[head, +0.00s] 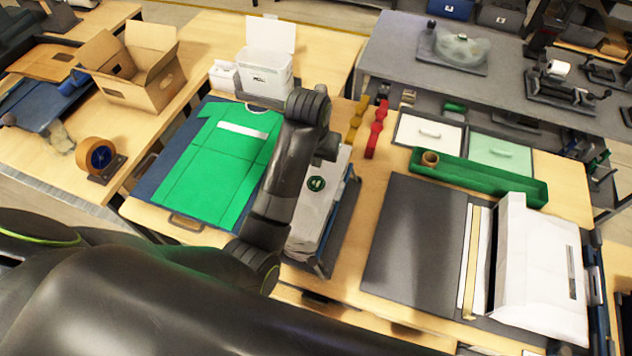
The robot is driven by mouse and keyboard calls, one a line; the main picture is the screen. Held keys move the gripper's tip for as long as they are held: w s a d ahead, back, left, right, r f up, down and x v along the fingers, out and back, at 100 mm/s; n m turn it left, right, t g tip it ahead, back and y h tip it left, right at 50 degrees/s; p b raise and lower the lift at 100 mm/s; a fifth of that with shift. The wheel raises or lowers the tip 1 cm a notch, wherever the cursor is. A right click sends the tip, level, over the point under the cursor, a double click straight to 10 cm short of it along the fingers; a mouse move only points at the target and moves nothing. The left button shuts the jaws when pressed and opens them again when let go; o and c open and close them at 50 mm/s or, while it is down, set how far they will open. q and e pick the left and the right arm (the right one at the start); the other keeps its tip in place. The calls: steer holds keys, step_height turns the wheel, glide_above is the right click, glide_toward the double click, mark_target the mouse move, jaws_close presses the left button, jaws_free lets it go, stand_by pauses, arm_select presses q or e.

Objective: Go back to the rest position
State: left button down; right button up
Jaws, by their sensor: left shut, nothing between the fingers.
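My left arm comes in from the lower left and reaches up over the middle of the table. Its gripper (322,160) is small and dark in this view, at the near side of the wrist, above a white packet with a round green logo (314,205). The gripper is shut with nothing held. The arm hides part of the packet and the right edge of a green shirt (215,175), which lies flat on a blue board (152,180). My right gripper is not in view.
A white box (265,75) stands behind the shirt. A dark mat (415,240) and a large white mailer (540,265) lie at right. A green tray (480,178) sits behind them. An open cardboard box (150,90) and tape dispenser (97,155) are at left.

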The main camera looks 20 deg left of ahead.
arm_select(q)
steer(key=shift+a+f, duration=0.1)
stand_by(0.5)
steer(key=s+a+f+n, duration=0.1)
steer(key=s+a+f, duration=0.2)
steer(key=s+a, duration=0.3)
steer(key=s+a+f, duration=0.3)
steer(key=s+a, duration=0.1)
steer(key=s, duration=0.4)
steer(key=s+a+r+t+y, duration=0.1)
steer(key=s+a, duration=0.2)
steer(key=s, duration=0.4)
steer(key=s+a+r+y, duration=0.1)
steer(key=s+a, duration=0.1)
steer(key=s, duration=0.6)
step_height(320, 180, down, 33)
steer(key=a+b, duration=0.2)
steer(key=b, duration=0.6)
steer(key=s+d+f+g+b, duration=0.1)
steer(key=s+f+b, duration=0.2)
steer(key=s+f, duration=0.4)
steer(key=s+f+g+h+b, duration=0.1)
steer(key=s+f+b, duration=0.2)
steer(key=s+f, duration=0.5)
step_height(320, 180, down, 6)
steer(key=shift+d+f+b, duration=0.25)
steer(key=shift+d+b, duration=0.05)
steer(key=shift+d, duration=0.1)
